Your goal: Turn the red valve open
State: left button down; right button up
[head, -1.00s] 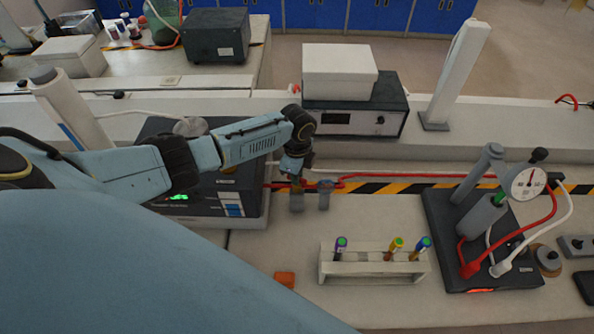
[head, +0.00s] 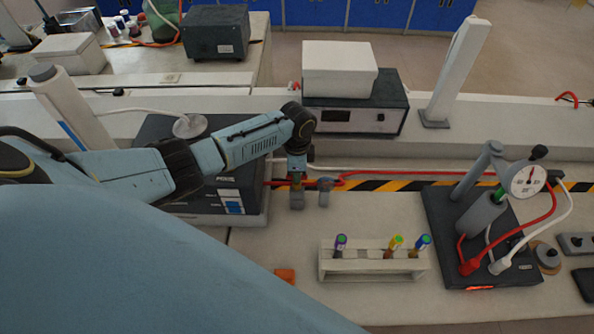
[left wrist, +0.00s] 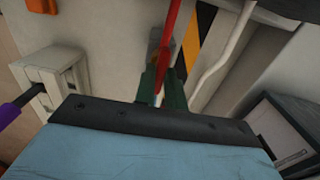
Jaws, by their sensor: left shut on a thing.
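My left gripper (head: 297,180) reaches down at the bench pipe line, in front of the box with the display. In the left wrist view its two dark green fingers (left wrist: 161,88) are closed on a narrow red piece (left wrist: 171,38), which I take to be the red valve's handle. A grey fitting (head: 297,201) sits just under the fingertips, and a second grey fitting (head: 325,192) stands to its right. The fingers hide most of the valve in the head view, so its angle cannot be read there. My right gripper is not in view.
A white rack (head: 372,268) holds several capped tubes in front. An orange block (head: 285,275) lies left of it. A dark stand with a gauge (head: 528,180) and hoses is at the right. A white box (head: 340,70) sits on the dark instrument (head: 355,117) behind.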

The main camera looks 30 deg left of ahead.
pick_arm(q)
jog(key=shift+a+r, duration=0.1)
jog(key=c, duration=1.5)
grip_release()
jog(key=shift+o, duration=0.2)
notch_tip(320, 180, up, 13)
jog(key=shift+r+b, duration=0.2)
jog(key=shift+b, duration=0.2)
jog(key=shift+s+f, duration=0.1)
